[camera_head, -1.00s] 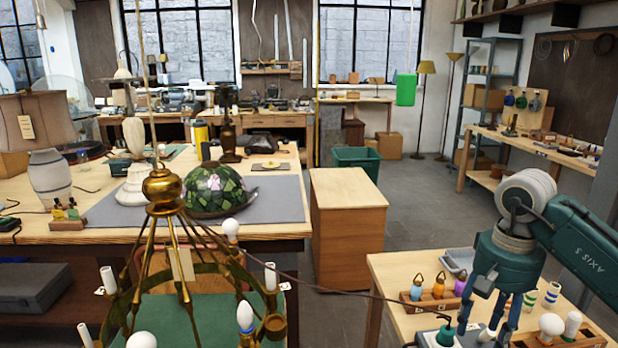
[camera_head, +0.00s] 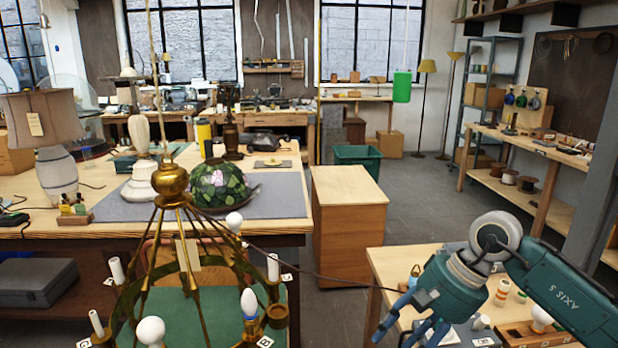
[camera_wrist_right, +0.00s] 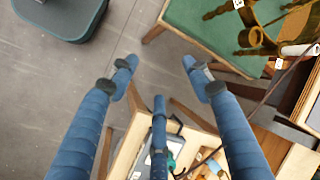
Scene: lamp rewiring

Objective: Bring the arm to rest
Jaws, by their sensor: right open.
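My right arm (camera_head: 560,280) comes in from the right in the head view. Its blue-fingered gripper (camera_head: 412,332) hangs over the left edge of the small wooden side bench (camera_head: 390,262), fingers pointing down and left. In the right wrist view the gripper (camera_wrist_right: 163,85) has its fingers spread wide with nothing between them. Grey floor (camera_wrist_right: 120,35) and part of the bench show below it. My left gripper is in neither view.
A brass chandelier (camera_head: 172,182) with candle sleeves and bulbs hangs left of the gripper; it also shows in the right wrist view (camera_wrist_right: 262,35). A dark cord (camera_head: 330,279) runs from it to the bench. A wooden cabinet (camera_head: 347,190) stands behind. Floor between is clear.

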